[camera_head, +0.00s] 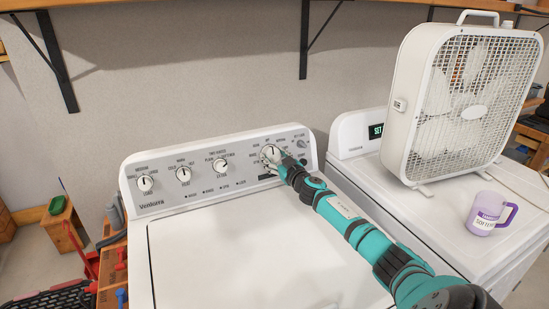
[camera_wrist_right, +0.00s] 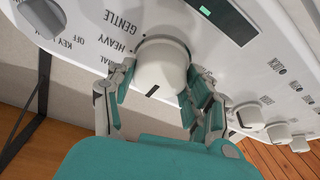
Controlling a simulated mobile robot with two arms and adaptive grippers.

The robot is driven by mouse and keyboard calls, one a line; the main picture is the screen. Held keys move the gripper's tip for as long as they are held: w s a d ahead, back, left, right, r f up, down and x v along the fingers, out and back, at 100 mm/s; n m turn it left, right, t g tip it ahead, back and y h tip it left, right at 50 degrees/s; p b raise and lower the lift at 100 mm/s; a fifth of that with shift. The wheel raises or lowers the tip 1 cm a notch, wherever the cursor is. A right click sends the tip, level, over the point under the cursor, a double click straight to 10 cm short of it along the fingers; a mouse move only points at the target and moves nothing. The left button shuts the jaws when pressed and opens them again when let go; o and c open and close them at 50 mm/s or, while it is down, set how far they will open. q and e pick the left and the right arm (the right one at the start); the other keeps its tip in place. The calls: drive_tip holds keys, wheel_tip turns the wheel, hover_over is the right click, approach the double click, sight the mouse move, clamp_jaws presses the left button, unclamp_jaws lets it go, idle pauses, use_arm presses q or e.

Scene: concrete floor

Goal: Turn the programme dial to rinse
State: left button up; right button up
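The programme dial (camera_head: 270,153) is a round white knob on the right part of the washer's grey control panel, with small printed labels around it. My right gripper (camera_head: 281,162) reaches it from the front right. In the right wrist view, my gripper's two teal-padded fingers (camera_wrist_right: 160,92) lie on either side of the dial (camera_wrist_right: 160,62) and appear closed on it. A short black mark on the knob points down in that view. GENTLE and HEAVY are readable there left of the dial; the rinse label is not clearly readable. My left gripper is out of view.
Three smaller knobs (camera_head: 184,174) are on the panel's left part. The dryer (camera_head: 455,230) stands at right, with a box fan (camera_head: 415,150) and a purple-white cup (camera_head: 482,214) on top. The washer lid (camera_head: 220,260) is clear except for my arm above it.

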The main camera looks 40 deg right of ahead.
drive_tip(key=c, duration=0.4)
drive_tip(key=shift+n, duration=0.5)
drive_tip(key=n+y, duration=0.1)
drive_tip(key=n, duration=0.1)
drive_tip(key=n+p, duration=0.1)
drive_tip(key=n, duration=0.1)
drive_tip(key=shift+d+r+y+p, duration=0.2)
drive_tip(key=shift+y+p, duration=0.1)
drive_tip(key=shift+y, duration=0.1)
drive_tip(key=n+y+p, duration=0.1)
drive_tip(key=n, duration=0.2)
drive_tip(key=shift+n+g, duration=0.3)
drive_tip(key=shift+g, duration=0.1)
drive_tip(key=n+g+y+p, duration=0.1)
drive_tip(key=n+p, duration=0.1)
drive_tip(key=n, duration=0.3)
drive_tip(key=shift+r+p, duration=0.15)
drive_tip(key=shift+p, duration=0.15)
drive_tip(key=n+g+p, duration=0.1)
drive_tip(key=n, duration=0.1)
drive_tip(key=shift+n+y+p, duration=0.3)
drive_tip(key=shift+n+y, duration=0.1)
drive_tip(key=shift+n+p, duration=0.35)
drive_tip(key=shift+n, duration=0.25)
drive_tip(key=shift+f+g, duration=0.2)
drive_tip(key=shift+g, duration=0.1)
